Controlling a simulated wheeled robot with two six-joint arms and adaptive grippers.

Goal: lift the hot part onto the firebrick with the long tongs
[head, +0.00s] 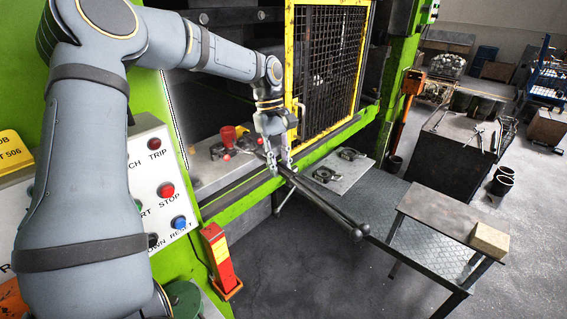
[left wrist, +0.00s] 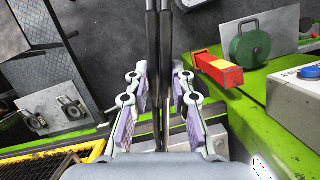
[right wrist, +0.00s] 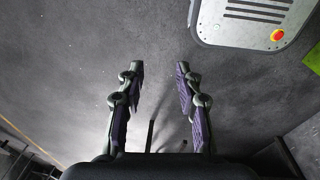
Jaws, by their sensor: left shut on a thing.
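The long tongs (head: 322,200) are dark and slope down to the right, their ball-ended handles reaching out in front of the press. My left gripper (head: 282,164) is shut on them; the two dark bars of the tongs (left wrist: 165,60) run between its fingers in the left wrist view. The tongs' far end is partly hidden by my gripper. An orange-red piece (head: 228,133), seemingly the hot part, is in the press; its contact with the tongs is unclear. The tan firebrick (head: 490,240) lies on the table at the right. My right gripper (right wrist: 160,75) is open and empty above the floor.
The yellow mesh guard (head: 325,60) stands close beside my left gripper. A plate with dark fittings (head: 340,172) lies right of the tongs. A red-yellow pedestal (head: 218,255) stands below the button panel (head: 160,190). The small table (head: 440,220) has bare room left of the brick.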

